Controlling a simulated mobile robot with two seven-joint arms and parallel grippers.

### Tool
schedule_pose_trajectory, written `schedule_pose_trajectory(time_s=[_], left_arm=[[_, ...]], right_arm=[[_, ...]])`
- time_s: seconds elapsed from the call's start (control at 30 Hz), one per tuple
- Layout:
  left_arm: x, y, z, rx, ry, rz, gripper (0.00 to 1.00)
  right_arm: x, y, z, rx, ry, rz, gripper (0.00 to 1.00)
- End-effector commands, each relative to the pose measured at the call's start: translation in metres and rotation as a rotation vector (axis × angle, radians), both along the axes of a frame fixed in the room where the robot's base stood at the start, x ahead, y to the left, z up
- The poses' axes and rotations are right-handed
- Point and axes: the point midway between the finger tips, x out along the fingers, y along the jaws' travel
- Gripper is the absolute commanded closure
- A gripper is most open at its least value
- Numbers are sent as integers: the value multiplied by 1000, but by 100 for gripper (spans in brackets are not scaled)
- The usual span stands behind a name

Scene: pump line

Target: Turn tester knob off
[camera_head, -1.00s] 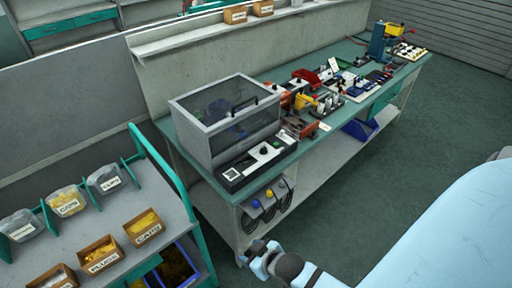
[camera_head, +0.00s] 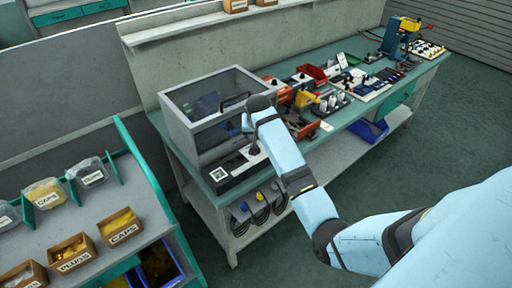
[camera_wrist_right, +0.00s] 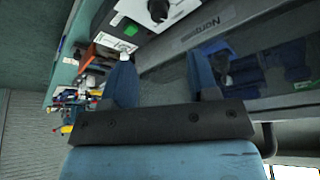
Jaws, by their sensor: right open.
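The tester is a grey box with a clear, dark-tinted lid (camera_head: 205,105) and a black handle, on the near end of the green bench. Its front control panel (camera_head: 222,175) is partly covered by my right arm. The black knob (camera_wrist_right: 157,9) shows at the top edge of the right wrist view, on a white panel beside a green patch. My right gripper (camera_wrist_right: 163,82) is open and empty, its two fingers apart, with the knob beyond the fingertips and not between them. In the head view its fingers are hard to make out beside the lid. My left gripper is not in view.
Orange and yellow fixtures (camera_head: 305,98) and small parts stand on the bench right of the tester. Blue and yellow plugs with cables (camera_head: 258,197) hang below its front edge. A green-framed rack with labelled bins (camera_head: 119,226) stands at left.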

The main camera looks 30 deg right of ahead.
Motion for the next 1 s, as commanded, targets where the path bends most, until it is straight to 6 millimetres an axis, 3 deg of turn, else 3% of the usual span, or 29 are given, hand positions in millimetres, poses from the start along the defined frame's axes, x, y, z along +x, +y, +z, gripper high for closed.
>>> schedule_pose_trajectory(time_s=[0.3, 0.5, 0.7, 1.0], left_arm=[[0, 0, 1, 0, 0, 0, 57], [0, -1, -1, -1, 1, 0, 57], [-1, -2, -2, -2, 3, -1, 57], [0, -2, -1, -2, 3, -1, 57]], right_arm=[[21, -13, -64, 0, 4, 0, 46], [32, -20, -94, -1, 2, 1, 46], [37, -22, -106, -1, 0, 2, 46], [38, -23, -108, -2, -1, 2, 48]])
